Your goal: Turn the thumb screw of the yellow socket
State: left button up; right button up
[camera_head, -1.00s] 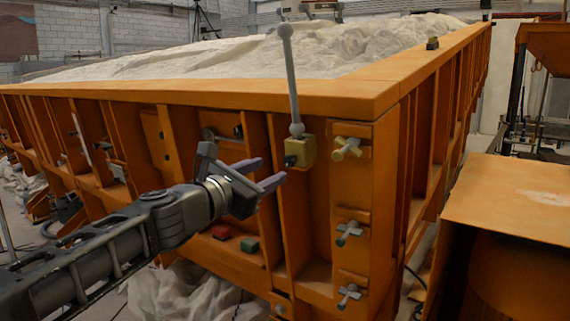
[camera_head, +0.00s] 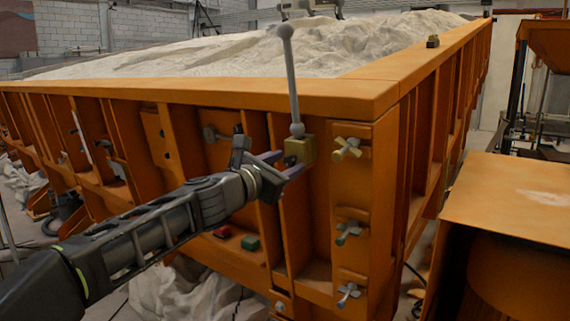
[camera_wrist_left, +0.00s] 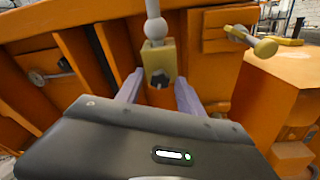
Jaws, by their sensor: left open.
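The yellow socket (camera_head: 301,149) is a small block on the orange wall of the sandbed, with a grey rod standing upright out of it. Its dark thumb screw (camera_wrist_left: 159,80) faces me in the left wrist view; in the head view it is mostly hidden by the fingers. My left gripper (camera_head: 289,165) is open, its two purple-grey fingers pointing at the socket. In the left wrist view the fingers (camera_wrist_left: 160,92) stand to the left and right of the thumb screw, with gaps on both sides. I cannot tell whether the tips reach past it. My right gripper is not in view.
Yellow (camera_head: 346,148) and grey (camera_head: 348,232) clamp handles stick out from the orange panel right of the socket. Red (camera_head: 222,232) and green (camera_head: 250,243) blocks lie on a lower ledge. Vertical ribs flank the socket. An orange box (camera_head: 510,205) stands at right.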

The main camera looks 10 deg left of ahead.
pick_arm(q)
grip_shut()
